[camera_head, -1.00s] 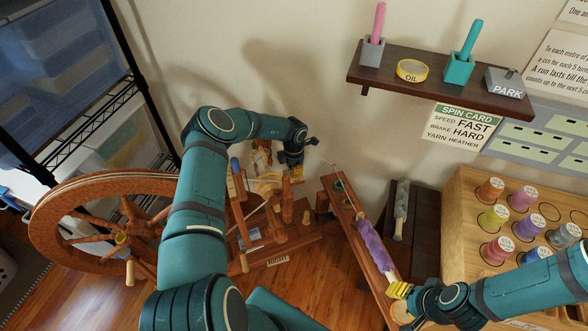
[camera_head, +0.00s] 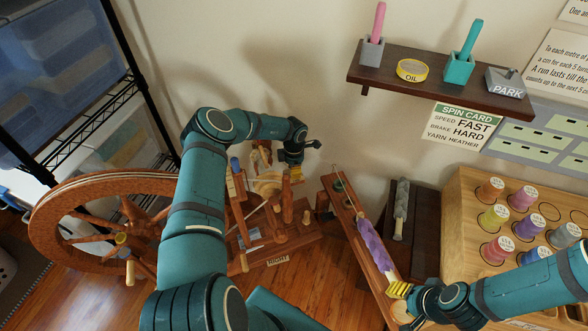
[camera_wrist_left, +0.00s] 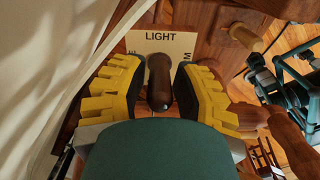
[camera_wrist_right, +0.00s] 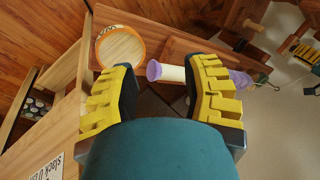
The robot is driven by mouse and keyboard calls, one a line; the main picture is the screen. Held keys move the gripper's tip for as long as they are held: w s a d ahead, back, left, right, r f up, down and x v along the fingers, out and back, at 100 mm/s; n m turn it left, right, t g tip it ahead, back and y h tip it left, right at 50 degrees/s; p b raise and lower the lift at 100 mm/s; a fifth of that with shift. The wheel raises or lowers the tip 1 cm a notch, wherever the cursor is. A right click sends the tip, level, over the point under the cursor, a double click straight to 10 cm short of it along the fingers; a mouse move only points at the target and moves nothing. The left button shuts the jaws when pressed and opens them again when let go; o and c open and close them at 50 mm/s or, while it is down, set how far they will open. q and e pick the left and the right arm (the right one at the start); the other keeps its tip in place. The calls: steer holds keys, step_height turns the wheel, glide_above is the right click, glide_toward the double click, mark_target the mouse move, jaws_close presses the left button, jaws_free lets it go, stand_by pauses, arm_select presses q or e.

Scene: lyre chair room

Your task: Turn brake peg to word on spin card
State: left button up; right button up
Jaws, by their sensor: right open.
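In the head view my left gripper (camera_head: 294,160) is at the top of the spinning wheel's frame (camera_head: 275,225). The spin card (camera_head: 460,127) on the wall reads SPEED FAST, BRAKE HARD, YARN HEATHER. My right gripper (camera_head: 398,289) is open beside the wooden rail; its fingers (camera_wrist_right: 162,85) hold nothing.
The drive wheel (camera_head: 45,215) stands at left. The rail (camera_head: 345,200) carries a purple roll (camera_head: 374,245). A wooden rack (camera_head: 465,190) holds several thread spools at right.

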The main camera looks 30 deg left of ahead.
arm_select(q)
steer(key=shift+o, duration=1)
step_height(320, 180, up, 12)
steer(key=shift+r, duration=0.1)
